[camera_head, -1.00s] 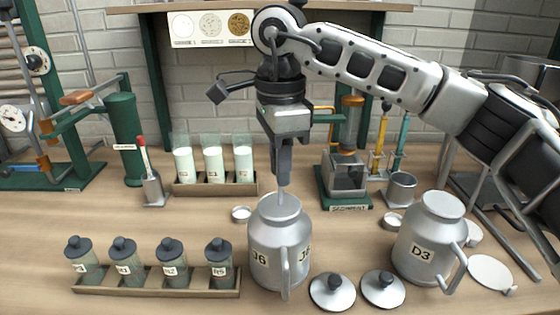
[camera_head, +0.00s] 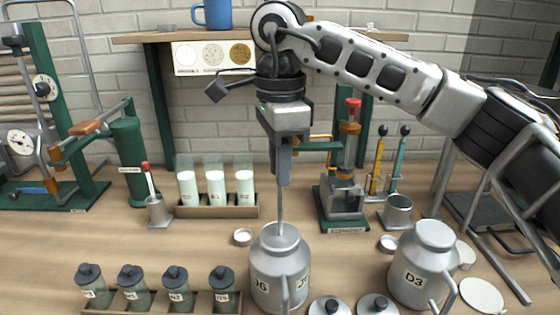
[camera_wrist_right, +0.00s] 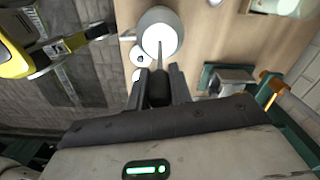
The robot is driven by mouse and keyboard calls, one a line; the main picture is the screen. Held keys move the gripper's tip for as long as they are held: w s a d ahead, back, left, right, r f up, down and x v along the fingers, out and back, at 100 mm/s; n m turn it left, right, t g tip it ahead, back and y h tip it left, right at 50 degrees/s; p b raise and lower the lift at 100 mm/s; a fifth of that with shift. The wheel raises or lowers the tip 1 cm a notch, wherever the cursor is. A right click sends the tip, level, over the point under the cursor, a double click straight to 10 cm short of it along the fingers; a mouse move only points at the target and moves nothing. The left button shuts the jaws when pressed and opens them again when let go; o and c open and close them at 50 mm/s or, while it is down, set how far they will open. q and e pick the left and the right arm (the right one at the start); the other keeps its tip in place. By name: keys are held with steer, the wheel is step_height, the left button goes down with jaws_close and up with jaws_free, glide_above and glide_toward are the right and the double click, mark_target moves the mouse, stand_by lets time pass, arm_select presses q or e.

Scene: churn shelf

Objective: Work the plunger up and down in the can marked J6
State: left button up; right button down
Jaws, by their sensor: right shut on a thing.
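My right gripper (camera_head: 283,172) points down above the can and is shut on the rod's upper end. In the right wrist view the fingers (camera_wrist_right: 160,86) close around a dark grip, and the rod (camera_wrist_right: 159,55) runs to the can (camera_wrist_right: 171,20). The plunger's lower end is hidden inside the can. My left gripper is not in view.
A can marked D3 (camera_head: 436,238) stands at the right, with two knobbed lids between the cans. A rack of dark-capped jars (camera_head: 175,285) stands at the left front. Behind are white bottles in a tray (camera_head: 218,211) and a green-based sediment tester (camera_head: 345,226).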

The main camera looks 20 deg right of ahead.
mark_target(280, 198)
step_height(280, 198, down, 7)
steer(key=b, duration=0.4)
steer(key=shift+r, duration=0.2)
step_height(280, 198, up, 7)
steer(key=p, duration=0.5)
step_height(280, 198, down, 7)
steer(key=b, duration=0.5)
